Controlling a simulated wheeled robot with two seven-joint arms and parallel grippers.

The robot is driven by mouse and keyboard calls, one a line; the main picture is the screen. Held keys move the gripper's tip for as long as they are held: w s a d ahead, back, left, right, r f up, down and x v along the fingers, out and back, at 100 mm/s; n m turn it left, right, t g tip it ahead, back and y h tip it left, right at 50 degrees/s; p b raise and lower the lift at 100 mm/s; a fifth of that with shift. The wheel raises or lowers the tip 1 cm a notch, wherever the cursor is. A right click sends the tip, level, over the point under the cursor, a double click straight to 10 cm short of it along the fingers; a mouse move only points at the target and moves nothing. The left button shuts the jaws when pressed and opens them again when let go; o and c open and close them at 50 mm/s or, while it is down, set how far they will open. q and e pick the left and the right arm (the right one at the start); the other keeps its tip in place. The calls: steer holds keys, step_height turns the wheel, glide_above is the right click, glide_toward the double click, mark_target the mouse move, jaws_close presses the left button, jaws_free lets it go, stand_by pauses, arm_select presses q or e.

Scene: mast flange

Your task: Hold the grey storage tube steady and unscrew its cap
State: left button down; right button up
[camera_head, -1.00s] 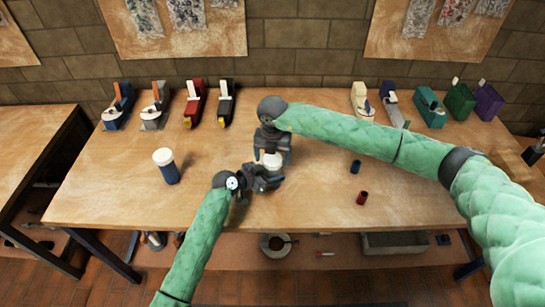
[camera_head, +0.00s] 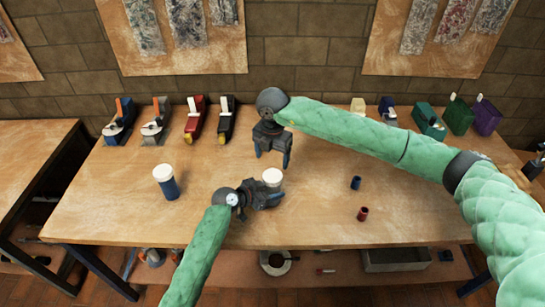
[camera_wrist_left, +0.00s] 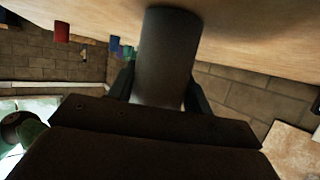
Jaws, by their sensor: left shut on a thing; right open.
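The grey storage tube (camera_wrist_left: 165,60) shows between my left gripper's fingers in the left wrist view. In the head view its white cap (camera_head: 272,177) is on top, and the gripper hides most of the tube's body. I cannot tell how tightly the cap sits. My left gripper (camera_head: 274,196) is shut around the tube just above the table. My right gripper (camera_head: 272,160) is open and empty, behind and above the cap, apart from it, with its fingers pointing down.
A blue tube with a white cap (camera_head: 168,182) stands on the table (camera_head: 110,215) to the left. Tape dispensers and coloured boxes line the back edge.

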mark_target(273, 175)
steer(key=m, duration=0.2)
steer(key=shift+s+m, duration=0.1)
steer(key=shift+m, duration=0.2)
steer(key=shift+d+f+m, duration=0.1)
steer(key=shift+m, duration=0.2)
steer(key=shift+f, duration=3.85)
steer(key=c, duration=1)
steer(key=n, duration=0.6)
steer(key=shift+n, duration=0.4)
steer(key=o, duration=1.1)
